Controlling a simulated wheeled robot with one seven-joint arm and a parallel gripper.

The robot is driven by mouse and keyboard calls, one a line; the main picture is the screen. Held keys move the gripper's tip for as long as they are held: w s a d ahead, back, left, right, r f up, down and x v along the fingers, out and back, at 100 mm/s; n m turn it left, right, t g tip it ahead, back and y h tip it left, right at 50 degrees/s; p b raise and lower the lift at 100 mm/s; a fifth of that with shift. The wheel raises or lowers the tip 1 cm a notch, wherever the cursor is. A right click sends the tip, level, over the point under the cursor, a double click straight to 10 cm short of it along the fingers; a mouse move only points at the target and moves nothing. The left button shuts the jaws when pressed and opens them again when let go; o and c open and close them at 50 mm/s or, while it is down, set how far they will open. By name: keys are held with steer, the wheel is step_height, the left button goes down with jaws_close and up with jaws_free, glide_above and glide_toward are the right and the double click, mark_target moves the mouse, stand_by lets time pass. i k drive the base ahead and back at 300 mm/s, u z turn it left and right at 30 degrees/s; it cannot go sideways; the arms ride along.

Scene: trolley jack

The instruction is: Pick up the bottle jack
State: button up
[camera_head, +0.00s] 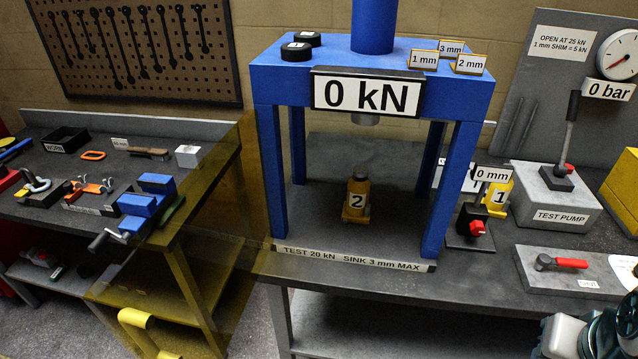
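A small yellow bottle jack marked 2 (358,196) stands upright with its dark top under the blue press frame (372,75), on the press's grey bed. A second yellow jack marked 1 (498,196) stands to the right of the press, partly hidden behind the 0 mm gauge (490,174). Part of my arm shows at the bottom right corner, but my gripper's fingers are out of view. Nothing is seen touching either jack.
The press has a 0 kN display and blue legs around jack 2. The gauge stand (468,228), test pump (560,205) and red-handled block (562,265) crowd the right bench. A tool bench (105,225) with a blue vise (148,200) stands left.

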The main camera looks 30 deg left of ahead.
mark_target(356, 209)
steer(key=u, duration=1)
steer(key=i, duration=0.95)
steer(key=u, duration=0.85)
